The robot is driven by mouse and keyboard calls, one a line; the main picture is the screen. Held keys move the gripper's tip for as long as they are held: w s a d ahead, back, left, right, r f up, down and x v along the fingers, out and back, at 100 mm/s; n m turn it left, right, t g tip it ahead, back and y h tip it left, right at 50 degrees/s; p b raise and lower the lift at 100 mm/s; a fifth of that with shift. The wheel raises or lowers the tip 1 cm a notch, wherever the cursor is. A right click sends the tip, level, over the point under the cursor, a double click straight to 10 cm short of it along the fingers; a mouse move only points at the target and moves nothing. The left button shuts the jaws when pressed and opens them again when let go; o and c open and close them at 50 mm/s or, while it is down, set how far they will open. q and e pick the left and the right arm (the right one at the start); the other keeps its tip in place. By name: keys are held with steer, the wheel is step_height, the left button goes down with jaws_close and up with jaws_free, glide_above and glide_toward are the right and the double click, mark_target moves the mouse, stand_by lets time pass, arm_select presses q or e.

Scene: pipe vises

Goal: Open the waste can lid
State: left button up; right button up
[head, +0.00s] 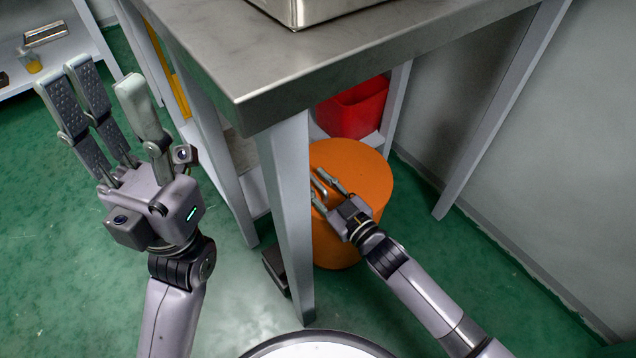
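The orange waste can (372,180) stands on the floor under the metal table, partly hidden behind a table leg. Its round lid looks closed. A black pedal-like part (273,268) sits low at its left side, by the table leg. My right gripper (318,187) is over the lid near the table leg, with its fingers at a small metallic part that may be a handle. I cannot tell whether the fingers are closed on it. My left gripper (104,90) is raised at the left, open and empty, with its fingers spread upward, well away from the can.
The steel table (300,70) with its front corner and legs overhangs the can. A red bin (352,108) stands on the lower shelf behind it. A wall is at the right. Green floor is clear at left and right.

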steer(key=shift+c, duration=0.6)
jaws_close()
